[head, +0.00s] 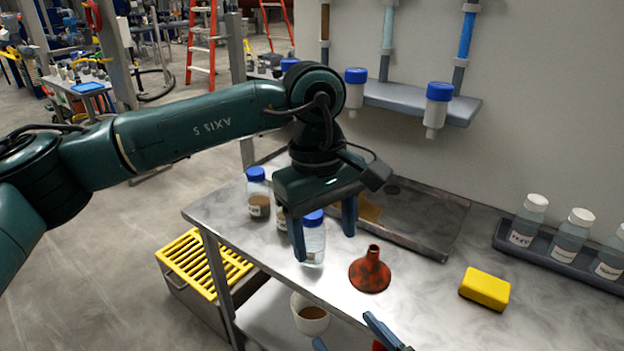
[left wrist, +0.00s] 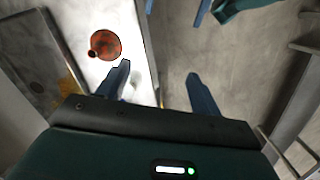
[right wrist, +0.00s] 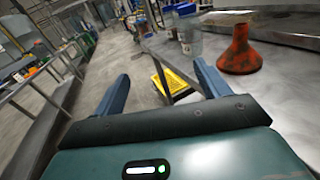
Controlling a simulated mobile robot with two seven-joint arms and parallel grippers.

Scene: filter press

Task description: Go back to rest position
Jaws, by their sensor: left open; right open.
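My left gripper (head: 323,228) is open above the metal table (head: 400,322), pointing down. In the head view a clear bottle with a blue cap (head: 314,245) shows behind and between its fingers. The left wrist view shows nothing clearly held between its fingers (left wrist: 160,82). My right gripper (head: 345,332) is open and only partly in view at the bottom of the head view, near the table's front edge. In the right wrist view its fingers (right wrist: 162,80) are apart and empty. A red funnel (head: 370,272) stands on the table between the two grippers.
A yellow sponge (head: 485,288) and a rack (head: 545,257) of white-capped bottles are at the right. A metal tray (head: 425,222) lies at the back. A brown-filled bottle (head: 258,197) stands near the left edge. A yellow-grated bin (head: 198,262) and white bucket (head: 310,316) are lower down.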

